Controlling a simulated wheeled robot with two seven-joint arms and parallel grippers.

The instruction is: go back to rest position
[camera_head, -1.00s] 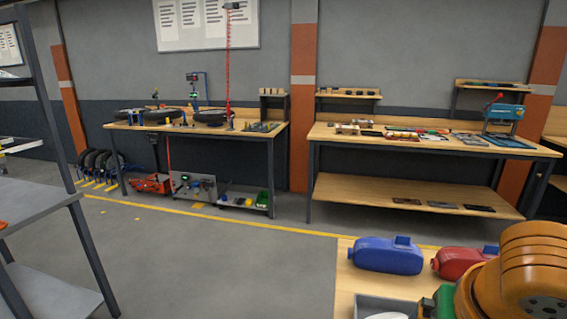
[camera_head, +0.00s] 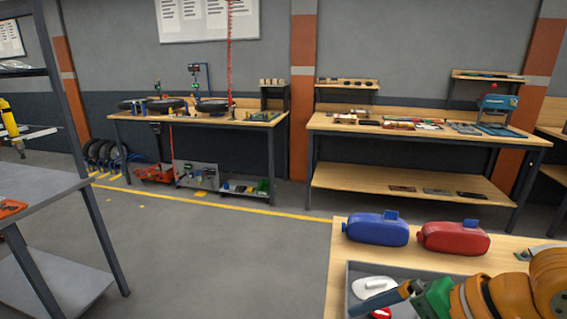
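An orange jointed part (camera_head: 500,297) with a green section fills the lower right corner of the head view. It may be a link of my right arm, but I cannot be sure. A blue-grey rod-like piece (camera_head: 381,300) extends from its green section over a grey tray (camera_head: 350,282). I cannot tell whether the rod is attached. No pair of gripper fingers can be made out on either side. My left arm and gripper do not show.
The tray holds a white object (camera_head: 375,285) and a red one (camera_head: 381,314) on a wooden table (camera_head: 338,255). A blue bottle (camera_head: 375,229) and a red bottle (camera_head: 453,238) lie behind it. A grey shelf rack (camera_head: 50,180) stands left. Floor between is clear.

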